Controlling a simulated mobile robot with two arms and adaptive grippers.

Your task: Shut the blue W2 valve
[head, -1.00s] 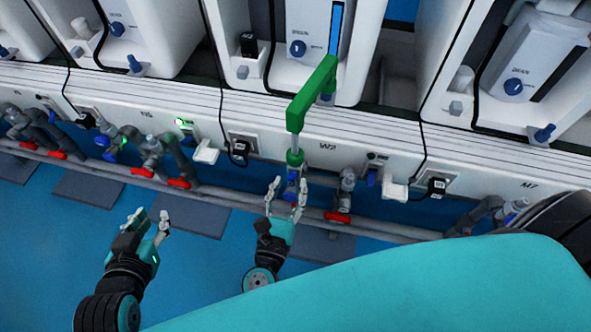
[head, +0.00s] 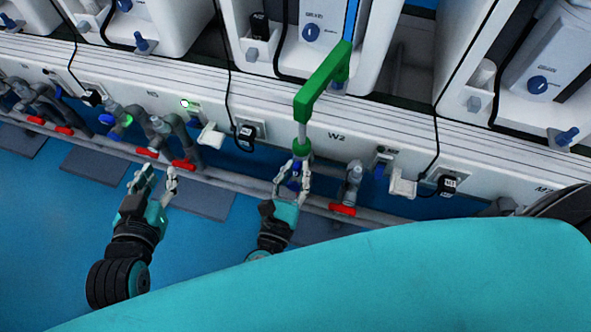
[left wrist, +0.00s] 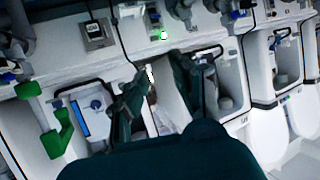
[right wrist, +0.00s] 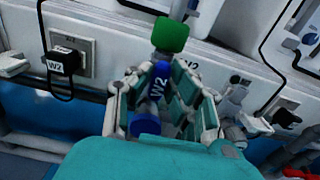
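The blue W2 valve (head: 295,174) is on the pipework below the W2 label, under a green fitting. In the right wrist view its blue handle (right wrist: 157,84), marked W2, stands between my fingers, with a round blue end (right wrist: 145,125) below. My right gripper (head: 294,172) is around the valve, a finger on each side; in its wrist view (right wrist: 162,72) the fingers look spread, and firm contact cannot be made out. My left gripper (head: 158,175) is open and empty, left of the valve in front of the pipes. It also shows in the left wrist view (left wrist: 160,75).
Red valves (head: 342,209) sit along the grey pipes on both sides. A black W2 plug (right wrist: 63,62) and cable hang left of the valve. Blue floor lies open at left.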

